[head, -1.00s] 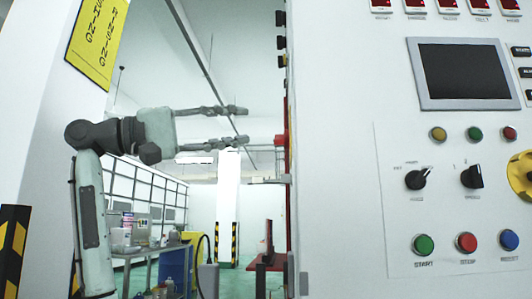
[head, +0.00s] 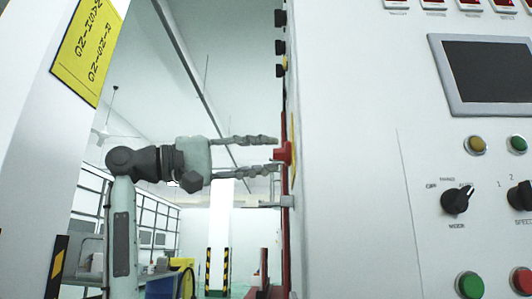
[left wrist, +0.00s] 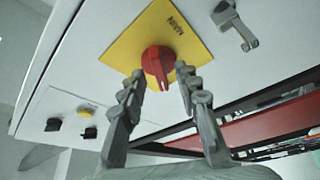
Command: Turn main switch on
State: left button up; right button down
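The main switch (left wrist: 158,62) is a red rotary knob on a yellow plate (left wrist: 130,60) marked MAIN in the left wrist view. In the head view the knob (head: 281,152) sticks out from the cabinet's left side, seen edge-on. My left gripper (head: 277,154) is open, its fingers level and pointing at the knob. In the left wrist view its fingertips (left wrist: 160,73) are on either side of the knob's lower part. I cannot tell whether they touch it. My right gripper is not in view.
The white cabinet front (head: 350,130) fills the right, with a screen (head: 490,72), a mode knob (head: 457,199) and coloured buttons. A metal latch handle (left wrist: 236,25) sits beside the yellow plate. A yellow sign (head: 88,45) hangs on a pillar at left. Open room lies behind my arm.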

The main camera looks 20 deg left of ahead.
pick_arm(q)
jog(key=shift+w+d+r, duration=0.1)
jog(key=shift+w+d, duration=0.15)
jog(key=shift+d, duration=0.15)
jog(key=shift+c, duration=0.6)
grip_shut()
